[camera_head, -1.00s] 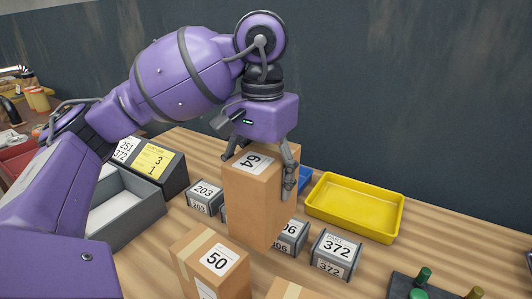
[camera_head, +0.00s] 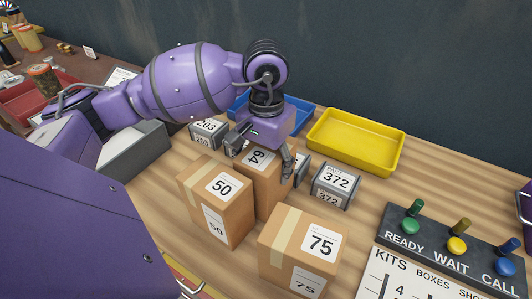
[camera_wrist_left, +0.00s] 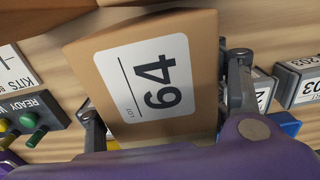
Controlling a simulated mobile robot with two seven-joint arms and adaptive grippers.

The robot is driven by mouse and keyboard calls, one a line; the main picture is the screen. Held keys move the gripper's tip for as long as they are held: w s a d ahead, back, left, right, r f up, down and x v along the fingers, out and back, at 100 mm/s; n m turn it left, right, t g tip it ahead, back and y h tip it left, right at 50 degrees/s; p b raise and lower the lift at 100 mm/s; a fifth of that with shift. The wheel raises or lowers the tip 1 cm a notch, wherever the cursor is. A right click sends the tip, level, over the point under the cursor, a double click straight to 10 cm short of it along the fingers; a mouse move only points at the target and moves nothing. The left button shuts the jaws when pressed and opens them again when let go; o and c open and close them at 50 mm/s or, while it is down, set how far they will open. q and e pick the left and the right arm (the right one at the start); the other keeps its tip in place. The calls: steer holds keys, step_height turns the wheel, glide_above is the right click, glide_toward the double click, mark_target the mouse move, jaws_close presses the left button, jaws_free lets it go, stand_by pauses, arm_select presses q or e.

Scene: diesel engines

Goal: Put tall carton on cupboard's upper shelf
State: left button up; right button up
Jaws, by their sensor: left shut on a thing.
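The tall carton (camera_head: 270,190) is brown, with a white label reading 64. My left gripper (camera_head: 263,166) is above it, shut on its upper part with a finger on either side. The carton is upright, just behind and right of the carton marked 50, which hides part of it. Whether its base touches the table cannot be told. In the left wrist view, the carton's labelled top (camera_wrist_left: 150,78) lies between the fingers of the left gripper (camera_wrist_left: 167,103). The cupboard and its shelf are not in view. My right gripper is not in view.
The carton marked 50 (camera_head: 217,200) and the carton marked 75 (camera_head: 302,245) stand in front. Small boxes marked 203 (camera_head: 207,132) and 372 (camera_head: 335,184) are nearby. A yellow tray (camera_head: 357,140), blue tray (camera_head: 297,112) and button panel (camera_head: 450,240) are on the table.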

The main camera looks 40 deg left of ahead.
arm_select(q)
steer(key=shift+w+f, duration=0.1)
steer(key=shift+f, duration=0.15)
steer(key=shift+f, duration=0.1)
steer(key=shift+f, duration=0.15)
steer(key=o, duration=2.1)
